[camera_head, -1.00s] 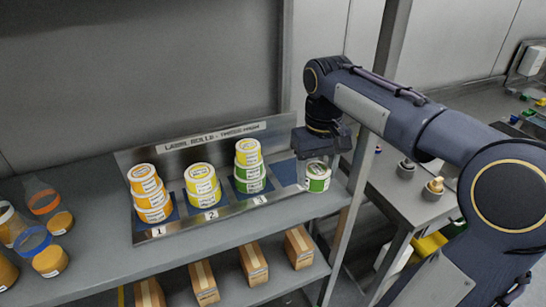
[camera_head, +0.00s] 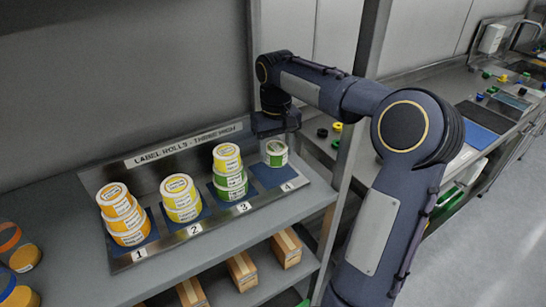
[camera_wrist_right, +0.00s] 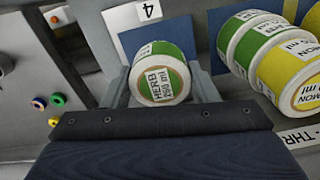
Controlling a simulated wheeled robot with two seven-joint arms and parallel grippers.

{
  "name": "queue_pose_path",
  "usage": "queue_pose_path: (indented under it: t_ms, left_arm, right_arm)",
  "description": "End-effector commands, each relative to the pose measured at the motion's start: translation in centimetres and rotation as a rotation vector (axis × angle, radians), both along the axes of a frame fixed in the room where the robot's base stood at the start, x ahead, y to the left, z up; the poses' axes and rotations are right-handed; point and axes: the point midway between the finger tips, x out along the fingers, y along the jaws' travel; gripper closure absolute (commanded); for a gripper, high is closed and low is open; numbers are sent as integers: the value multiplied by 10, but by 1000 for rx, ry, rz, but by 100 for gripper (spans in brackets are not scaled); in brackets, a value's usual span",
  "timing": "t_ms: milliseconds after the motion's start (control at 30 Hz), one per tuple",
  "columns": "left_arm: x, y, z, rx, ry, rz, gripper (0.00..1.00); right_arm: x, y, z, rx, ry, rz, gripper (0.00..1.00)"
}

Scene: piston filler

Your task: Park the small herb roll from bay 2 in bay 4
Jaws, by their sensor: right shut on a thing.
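The small herb roll (camera_head: 276,153), green and white, is in my right gripper (camera_head: 275,135) at the rear of bay 4, whose blue pad (camera_head: 273,176) shows bare in front of it. In the right wrist view the herb roll (camera_wrist_right: 160,80) sits between the two fingers (camera_wrist_right: 162,88), its label facing the camera. I cannot tell whether it touches the pad. Bay 2 (camera_head: 195,229) holds a stack of yellow rolls (camera_head: 181,197). My left gripper is not in view.
Bay 3 holds a yellow roll (camera_head: 227,157) on green rolls (camera_head: 231,185), close beside the right gripper. Bay 1 holds orange rolls (camera_head: 122,213). A shelf post (camera_head: 352,130) stands just right of the rack. Cardboard boxes (camera_head: 243,270) lie on the lower shelf.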

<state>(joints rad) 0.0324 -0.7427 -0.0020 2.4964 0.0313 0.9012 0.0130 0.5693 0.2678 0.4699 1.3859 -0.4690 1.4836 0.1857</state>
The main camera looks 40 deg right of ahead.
Motion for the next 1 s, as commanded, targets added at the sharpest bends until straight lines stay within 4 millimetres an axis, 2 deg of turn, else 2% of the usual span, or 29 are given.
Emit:
queue_pose_path:
  t_ms: [267, 500, 867, 900, 1000]
  left_arm:
    - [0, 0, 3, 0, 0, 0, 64]
    - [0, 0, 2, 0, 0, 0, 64]
    - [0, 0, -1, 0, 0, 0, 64]
    - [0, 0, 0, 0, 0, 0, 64]
    - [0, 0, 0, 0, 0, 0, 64]
  right_arm:
    - [14, -3, -17, 1, 2, 0, 72]
    - [15, -3, -48, 0, 0, -1, 72]
    - [15, -3, -53, -1, -2, -1, 72]
    - [15, -3, -52, -1, -2, -1, 43]
    - [15, -3, -52, -1, -2, -1, 29]
